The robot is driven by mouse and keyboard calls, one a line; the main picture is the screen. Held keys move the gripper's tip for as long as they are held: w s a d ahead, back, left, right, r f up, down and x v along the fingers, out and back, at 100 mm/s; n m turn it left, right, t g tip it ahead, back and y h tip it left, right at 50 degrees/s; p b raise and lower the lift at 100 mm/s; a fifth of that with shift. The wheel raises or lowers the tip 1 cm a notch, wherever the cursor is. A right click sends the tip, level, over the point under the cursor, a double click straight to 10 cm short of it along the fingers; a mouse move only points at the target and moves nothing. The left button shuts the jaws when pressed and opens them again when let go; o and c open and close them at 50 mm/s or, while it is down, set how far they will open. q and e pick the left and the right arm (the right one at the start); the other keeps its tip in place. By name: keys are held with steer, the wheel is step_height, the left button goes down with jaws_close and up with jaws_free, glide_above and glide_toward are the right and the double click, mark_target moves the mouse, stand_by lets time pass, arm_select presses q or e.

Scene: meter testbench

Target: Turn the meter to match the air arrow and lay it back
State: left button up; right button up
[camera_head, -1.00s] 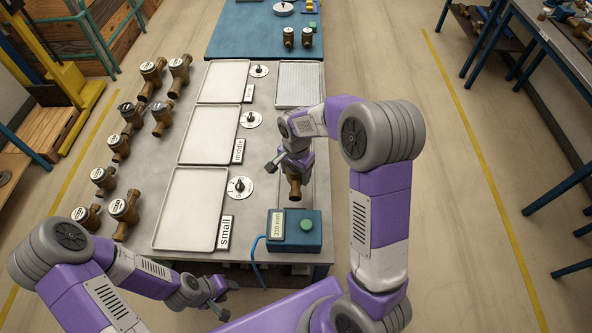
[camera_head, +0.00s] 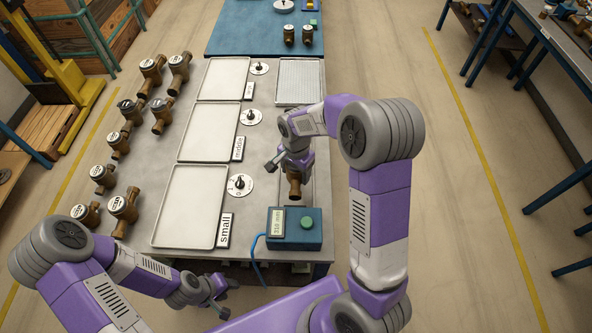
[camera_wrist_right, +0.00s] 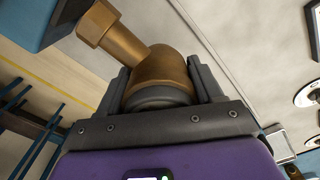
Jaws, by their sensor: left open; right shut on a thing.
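My right gripper (camera_wrist_right: 160,88) is shut on a brass meter (camera_wrist_right: 158,68), with one dark finger on each side of its round body. In the right wrist view the meter's hex-ended pipe stub points to the upper left. In the head view my right gripper (camera_head: 290,164) is over the right side of the bench, and the lower end of the held meter (camera_head: 294,186) shows below it. My left gripper (camera_head: 220,292) is open and empty in front of the bench's near edge. I cannot make out an air arrow in either view.
A blue box with a display and green button (camera_head: 294,230) stands just in front of the held meter. Three white trays, the nearest labelled small (camera_head: 188,207), lie left of centre, with dials beside them. Several brass meters (camera_head: 122,205) stand along the left edge.

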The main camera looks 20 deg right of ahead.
steer(key=shift+f, duration=0.25)
steer(key=shift+f+b, duration=0.35)
steer(key=shift+b, duration=0.15)
steer(key=shift+f, duration=0.25)
stand_by(0.4)
steer(key=shift+f+b, duration=0.35)
steer(key=shift+b, duration=0.1)
steer(key=shift+f, duration=0.35)
steer(key=o, duration=1.8)
steer(key=shift+f, duration=0.1)
